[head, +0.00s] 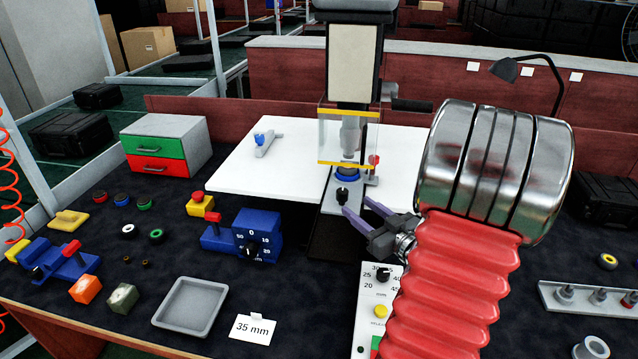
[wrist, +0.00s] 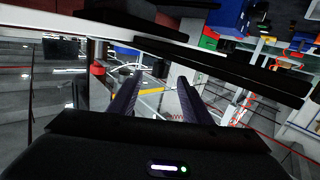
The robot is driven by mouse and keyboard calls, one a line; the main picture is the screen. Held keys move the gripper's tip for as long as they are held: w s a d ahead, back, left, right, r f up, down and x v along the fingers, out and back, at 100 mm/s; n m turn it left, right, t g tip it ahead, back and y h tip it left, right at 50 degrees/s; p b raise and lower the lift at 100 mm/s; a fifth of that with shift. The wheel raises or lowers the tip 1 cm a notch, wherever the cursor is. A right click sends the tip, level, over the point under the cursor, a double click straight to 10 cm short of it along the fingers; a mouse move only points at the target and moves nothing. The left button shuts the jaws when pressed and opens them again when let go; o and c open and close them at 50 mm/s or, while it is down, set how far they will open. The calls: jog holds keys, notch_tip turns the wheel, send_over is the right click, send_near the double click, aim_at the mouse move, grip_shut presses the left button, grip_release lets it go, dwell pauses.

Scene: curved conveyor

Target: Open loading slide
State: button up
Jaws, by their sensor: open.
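The loading slide (head: 337,179) is a light grey strip running forward from under the press, with a black knob (head: 342,195) near its front end. The slide is pushed in, with the blue ring piece (head: 347,173) on it under the press head. My gripper (head: 356,206) is open and empty, coming from the right, its two purple-grey fingers pointing at the knob. The fingertips are close to the knob; I cannot tell if they touch it. In the wrist view my open fingers (wrist: 158,78) point away from the camera, and a small dark shape shows between their tips.
A blue dial box (head: 252,235) stands to the left. A control panel (head: 369,307) lies in front, beside my arm. A dark strip in front of the slide is clear.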

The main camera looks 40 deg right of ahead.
aim_at(333, 197)
jog(key=shift+s+d+f+t+y, duration=0.15)
jog(key=shift+s+t+y, duration=0.3)
jog(key=shift+s, duration=0.35)
jog(key=shift+w, duration=0.2)
jog(key=w, duration=0.4)
jog(key=w+d, duration=0.1)
jog(key=w, duration=0.8)
jog(key=shift+w+d, duration=0.2)
jog(key=shift+d, duration=0.05)
jog(key=shift+c, duration=0.2)
grip_shut()
